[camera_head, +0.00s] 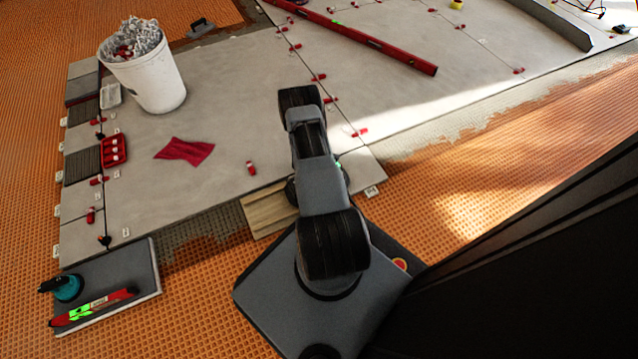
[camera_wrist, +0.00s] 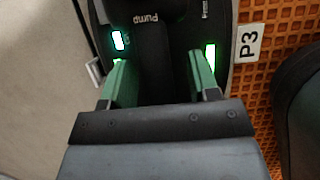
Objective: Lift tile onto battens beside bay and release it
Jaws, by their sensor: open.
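In the wrist view my gripper (camera_wrist: 164,72) is open, its two green-faced fingers standing on either side of a black suction lifter (camera_wrist: 145,45) marked "Pump". Whether the fingers touch its handle, I cannot tell. The lifter shows green lights. A pale grey tile surface (camera_wrist: 40,90) lies left of it. In the head view my arm hides the gripper and most of the lifter (camera_head: 292,190). The lifter is at the near edge of the laid tiles (camera_head: 230,130). Wooden battens (camera_head: 262,217) lie beside the bare bay (camera_head: 207,240), partly hidden by my arm.
A P3 tag (camera_head: 372,191) is right of the lifter, on orange matting (camera_head: 440,215). A white bucket (camera_head: 150,80), red cloth (camera_head: 185,151) and red clip tray (camera_head: 115,151) stand on the tiles. A dark tile (camera_head: 140,270) holding tools is front left. A red level (camera_head: 370,40) lies behind.

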